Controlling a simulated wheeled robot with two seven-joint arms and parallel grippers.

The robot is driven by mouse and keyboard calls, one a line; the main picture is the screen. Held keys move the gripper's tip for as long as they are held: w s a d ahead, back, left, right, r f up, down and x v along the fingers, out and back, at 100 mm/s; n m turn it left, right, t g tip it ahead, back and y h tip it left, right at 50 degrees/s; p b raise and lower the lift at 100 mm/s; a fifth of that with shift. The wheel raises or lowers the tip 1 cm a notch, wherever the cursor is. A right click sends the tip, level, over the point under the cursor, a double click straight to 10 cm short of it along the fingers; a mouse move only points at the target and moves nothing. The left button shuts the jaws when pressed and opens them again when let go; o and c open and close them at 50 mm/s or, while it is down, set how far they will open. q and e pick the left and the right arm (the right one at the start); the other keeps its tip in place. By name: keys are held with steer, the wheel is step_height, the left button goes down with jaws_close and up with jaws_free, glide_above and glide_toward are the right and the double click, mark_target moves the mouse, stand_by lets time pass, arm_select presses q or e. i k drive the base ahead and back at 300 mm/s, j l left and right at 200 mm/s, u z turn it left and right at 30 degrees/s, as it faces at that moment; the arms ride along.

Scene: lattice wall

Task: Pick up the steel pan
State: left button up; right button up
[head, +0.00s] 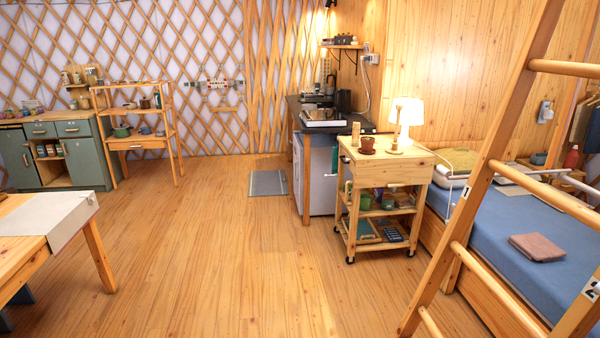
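I cannot make out a steel pan for certain. A pale, shiny, flat item (323,117) lies on the dark kitchen counter (350,125) at the back centre; it is too small to tell whether it is a pan, a sink or a hob. A green pot (121,131) stands on the wooden shelf unit (139,143) at the back left. Neither of my grippers is in view.
A wheeled wooden cart (388,172) with a lamp (406,118) stands before the counter. A ladder (490,150) and a bed (500,230) fill the right. A table (22,255) stands at the left. The middle floor (215,250) is clear.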

mark_target(305, 107)
steer(key=i+j+u, duration=0.1)
steer(key=i+j, duration=0.2)
steer(key=i, duration=0.15)
steer(key=i+j+u, duration=0.1)
steer(key=i+j, duration=0.2)
steer(key=i+j+u, duration=0.1)
steer(key=i, duration=0.45)
steer(key=i+j+u, duration=0.1)
steer(key=i+j, duration=0.2)
steer(key=i, duration=0.2)
steer(key=i+z, duration=0.15)
steer(key=i, duration=0.45)
steer(key=i+z, duration=0.15)
steer(key=i, duration=0.45)
steer(key=i+j+z, duration=0.15)
steer(key=i, duration=0.45)
steer(key=i+l, duration=0.15)
steer(key=i, duration=0.45)
steer(key=i+l+z, duration=0.1)
steer(key=i, duration=0.55)
steer(key=i+l, duration=0.2)
steer(key=i, duration=0.4)
